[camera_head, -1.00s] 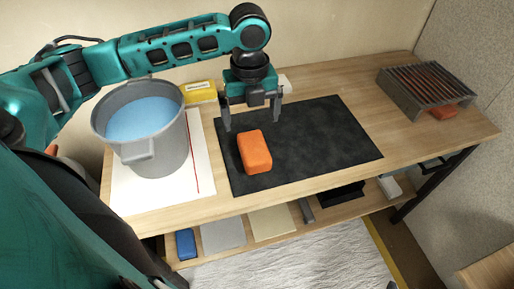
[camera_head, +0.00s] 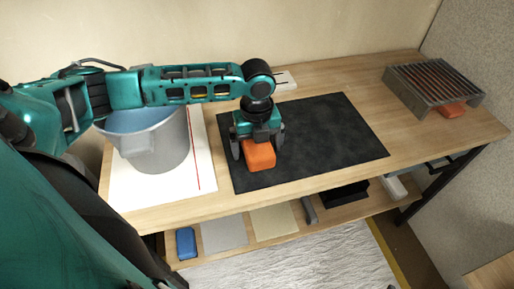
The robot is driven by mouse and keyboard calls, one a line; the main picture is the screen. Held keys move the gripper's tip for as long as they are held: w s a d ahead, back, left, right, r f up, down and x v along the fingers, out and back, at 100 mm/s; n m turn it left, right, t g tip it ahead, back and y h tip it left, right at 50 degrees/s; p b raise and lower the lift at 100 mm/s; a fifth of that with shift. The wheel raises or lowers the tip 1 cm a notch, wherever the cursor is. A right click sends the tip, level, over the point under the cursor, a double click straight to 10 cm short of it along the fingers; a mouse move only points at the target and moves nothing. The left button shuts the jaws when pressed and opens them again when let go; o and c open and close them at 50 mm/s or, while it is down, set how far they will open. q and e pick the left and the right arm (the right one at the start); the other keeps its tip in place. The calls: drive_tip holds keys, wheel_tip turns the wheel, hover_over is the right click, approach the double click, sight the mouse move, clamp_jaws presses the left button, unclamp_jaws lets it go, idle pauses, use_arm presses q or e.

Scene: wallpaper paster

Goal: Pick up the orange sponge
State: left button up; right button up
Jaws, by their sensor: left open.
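The orange sponge (camera_head: 260,157) lies on the black mat (camera_head: 310,147), towards its left side. My left gripper (camera_head: 257,152) is open and directly over the sponge, pointing down. One finger shows to the left of the sponge and the other to its right. The gripper body hides the far part of the sponge, and I cannot tell whether the fingers touch it. My right gripper is not in view.
A grey bucket of blue water (camera_head: 157,145) stands on a white sheet (camera_head: 205,178) left of the mat. A metal rack (camera_head: 436,88) stands at the table's right, with another orange block (camera_head: 449,111) by it. A lower shelf holds a blue block (camera_head: 186,243).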

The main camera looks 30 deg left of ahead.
use_arm(q)
drive_tip(key=shift+c, duration=0.4)
drive_tip(key=c, duration=0.3)
drive_tip(key=shift+r, duration=0.1)
drive_tip(key=c, duration=0.7)
drive_tip(key=shift+o, duration=0.2)
wheel_tip(320, 180, up, 20)
drive_tip(key=p, duration=0.3)
drive_tip(key=shift+p, duration=0.3)
drive_tip(key=o, duration=0.5)
drive_tip(key=shift+c, duration=0.2)
drive_tip(key=c, duration=0.5)
